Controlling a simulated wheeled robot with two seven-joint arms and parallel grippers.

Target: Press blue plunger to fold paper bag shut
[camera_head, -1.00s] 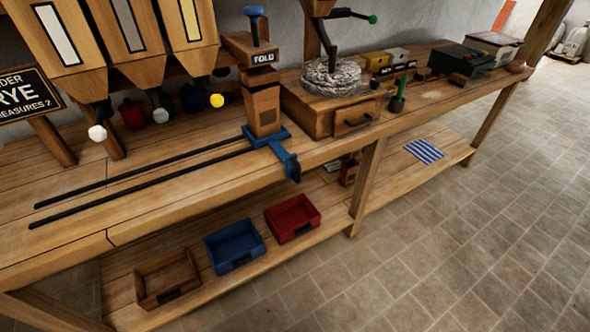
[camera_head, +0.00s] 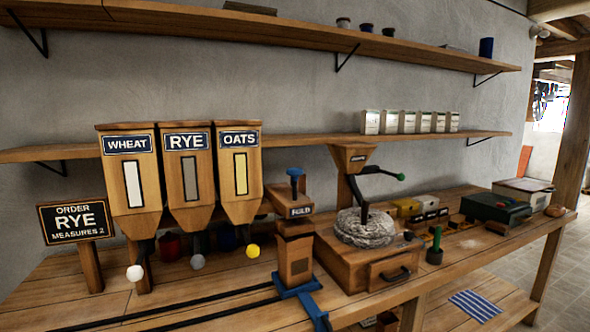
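The blue plunger (camera_head: 295,178) stands up from the top of the wooden fold press (camera_head: 300,211), which bears a FOLD label. The brown paper bag (camera_head: 295,256) stands upright under the press, on the blue carriage (camera_head: 299,287) at the right end of two dark rails. The bag's top is close under the press head; I cannot tell whether it is folded. Neither of my grippers shows in the head view.
A stone grinder (camera_head: 365,228) with a green-tipped crank stands right of the press. Three hoppers marked wheat, rye (camera_head: 188,170) and oats stand to its left, beside an order sign (camera_head: 73,222). Shelves (camera_head: 300,31) run above. The bench front left is clear apart from the rails.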

